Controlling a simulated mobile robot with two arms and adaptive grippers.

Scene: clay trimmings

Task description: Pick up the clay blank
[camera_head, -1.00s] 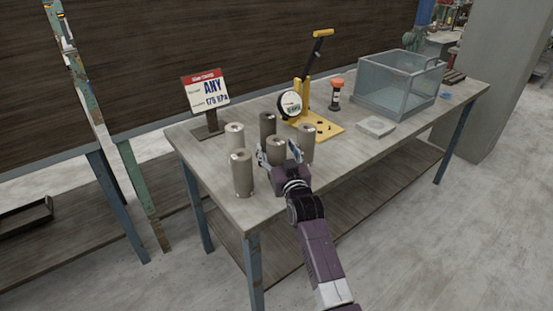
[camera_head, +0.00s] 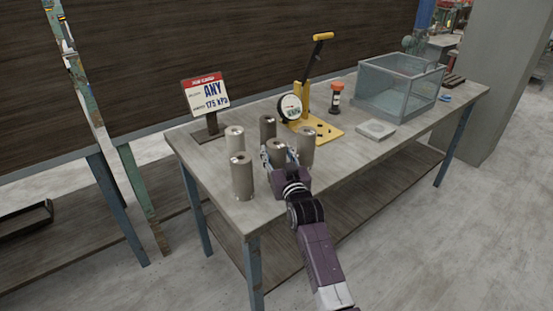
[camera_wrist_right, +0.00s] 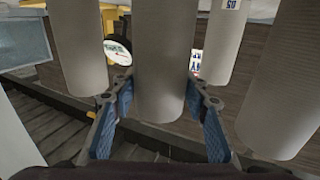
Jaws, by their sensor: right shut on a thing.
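Several grey clay blanks stand upright as cylinders near the front left of the table. My right gripper (camera_head: 279,158) reaches in from the front and is shut on the middle clay blank (camera_head: 278,147). In the right wrist view, that blank (camera_wrist_right: 165,50) stands between the two blue-padded fingers of the gripper (camera_wrist_right: 161,90). Other blanks are a front left one (camera_head: 242,177), a back left one (camera_head: 235,139), a back one (camera_head: 267,127) and a right one (camera_head: 305,144). The held blank's lower part is hidden by my gripper in the head view. My left gripper is not in view.
The table (camera_head: 345,175) also holds a sign (camera_head: 205,96), a yellow lever press with a gauge (camera_head: 305,110), an orange-capped bottle (camera_head: 336,98), a small grey slab (camera_head: 376,129) and a glass-walled box (camera_head: 400,88). Neighbouring blanks stand close around the held one.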

